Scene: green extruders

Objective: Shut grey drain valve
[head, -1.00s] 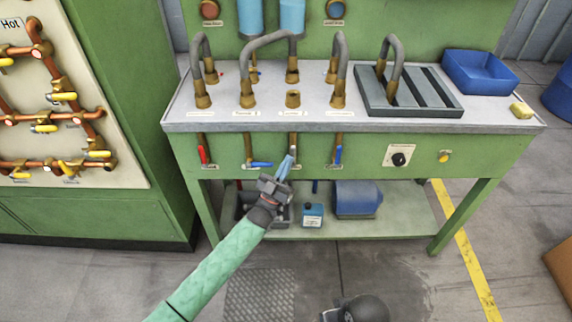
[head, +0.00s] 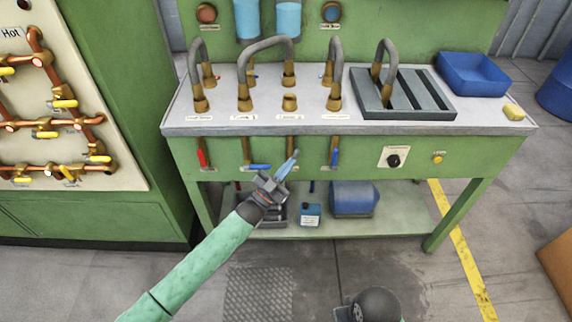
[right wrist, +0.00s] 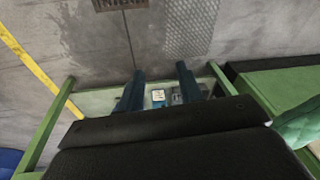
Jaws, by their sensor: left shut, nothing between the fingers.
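Several drain valves sit in a row on the green front panel under the bench top. The third brass valve stem (head: 290,143) shows just above my left gripper. Its handle is hidden or cannot be told from my fingers, so I cannot see its colour or position. My left gripper (head: 289,163) is shut and empty, with its blue-grey fingers pointing up and right at this stem. Whether they touch it is unclear. Neighbouring handles are a red upright one (head: 201,157), a blue level one (head: 259,167) and a blue upright one (head: 334,157). My right gripper (right wrist: 158,88) is open and empty.
Curved grey pipes and a slotted grey tray (head: 442,112) stand on the bench top, with a blue bin (head: 472,73). A blue bottle (head: 310,215) and a blue container (head: 355,198) are on the lower shelf.

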